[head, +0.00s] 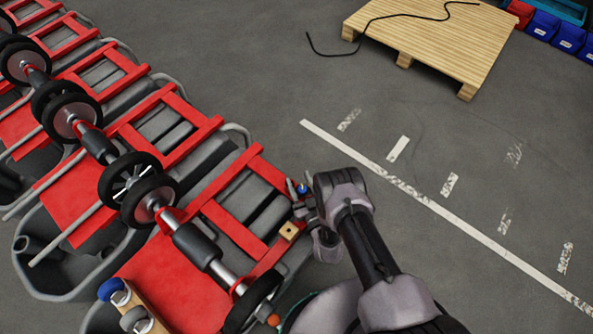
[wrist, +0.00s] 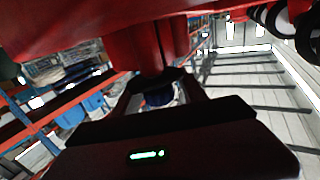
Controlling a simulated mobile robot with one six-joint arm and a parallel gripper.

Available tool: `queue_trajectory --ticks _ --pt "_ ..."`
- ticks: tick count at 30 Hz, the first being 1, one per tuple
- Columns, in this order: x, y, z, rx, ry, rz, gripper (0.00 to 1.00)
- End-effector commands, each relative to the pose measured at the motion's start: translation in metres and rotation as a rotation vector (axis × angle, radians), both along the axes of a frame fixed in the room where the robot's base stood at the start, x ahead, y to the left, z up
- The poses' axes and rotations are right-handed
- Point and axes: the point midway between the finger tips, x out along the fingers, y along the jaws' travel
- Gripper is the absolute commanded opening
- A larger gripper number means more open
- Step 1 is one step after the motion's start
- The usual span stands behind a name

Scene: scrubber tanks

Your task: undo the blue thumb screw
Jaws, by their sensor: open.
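The blue thumb screw (head: 303,189) is a small blue spot at the right edge of the nearest red frame in the head view. My gripper (head: 299,186) is right there, its fingers reaching up beside the screw. In the wrist view a dark blue round knob (wrist: 159,98) sits between the two fingers of my open gripper (wrist: 160,92), below a red post. The fingers stand to either side of it. Whether either one touches it cannot be told, as the view is dark. The screw's shaft is hidden.
A row of scrubber tanks with red frames (head: 258,248) and black wheels (head: 152,200) fills the left. A small wooden block (head: 289,231) with a hole sits just below my gripper. A wooden pallet (head: 440,40) with a black cable lies at the back. Floor to the right is clear.

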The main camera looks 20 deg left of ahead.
Motion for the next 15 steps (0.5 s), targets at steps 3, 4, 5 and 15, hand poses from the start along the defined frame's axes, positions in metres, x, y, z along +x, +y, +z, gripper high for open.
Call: queue_trajectory --ticks 3,4,5,15 --pt "-0.0011 -0.0005 -0.0002 0.0 0.0 0.0 0.5" --pt "-0.0011 -0.0005 -0.0002 0.0 0.0 0.0 0.5" --pt "-0.0011 -0.0005 -0.0003 0.0 0.0 0.0 0.5" --pt "-0.0008 -0.0004 -0.0001 -0.001 -0.001 0.0 0.07"
